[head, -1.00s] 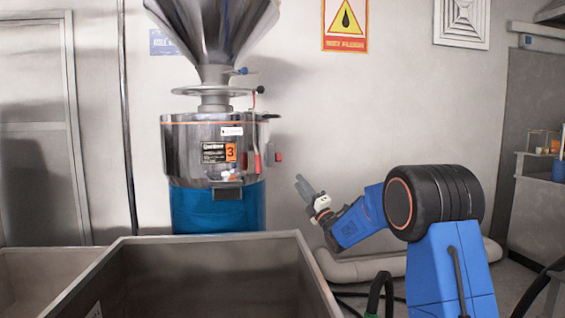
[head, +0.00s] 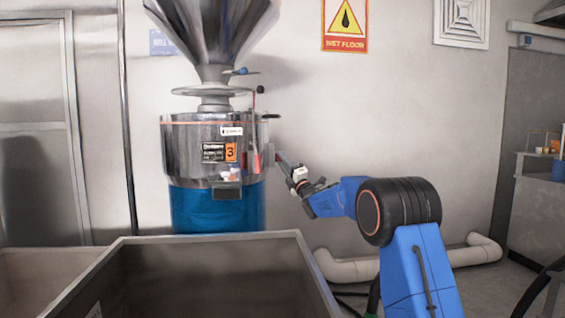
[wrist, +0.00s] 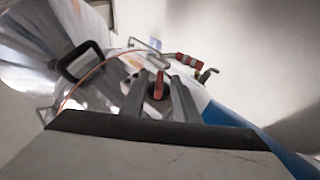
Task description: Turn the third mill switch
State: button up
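The mill (head: 212,145) is a polished steel drum on a blue base, with an orange label marked 3. It stands at centre left in the head view. My gripper (head: 282,160) has its fingertips at the drum's right side, where they cover the switch box. In the wrist view, the red switch knob (wrist: 158,86) with a dark round base shows between the two fingers of my gripper (wrist: 159,80). The fingers look parted, one on each side of the knob, with gaps visible. I cannot tell whether either finger touches it.
A red-handled lever (wrist: 188,62) is close beyond the fingers in the wrist view. A large steel bin (head: 215,240) fills the front of the head view. A pale pipe (head: 400,266) runs along the floor at right.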

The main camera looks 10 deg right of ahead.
jog(key=shift+w+r, duration=0.1)
grip_shut()
jog(key=shift+m+g+h, duration=0.3)
jog(key=shift+h, duration=0.1)
jog(key=shift+r+m+g+h, duration=0.2)
jog(key=shift+m+g+h, duration=0.5)
jog(key=shift+g, duration=0.2)
jog(key=shift+r+m+g+h, duration=0.2)
jog(key=shift+m+g+h, duration=0.5)
jog(key=shift+g, duration=0.2)
jog(key=shift+m+g+h, duration=0.3)
jog(key=shift+m+g, duration=0.1)
jog(key=shift+g, duration=0.3)
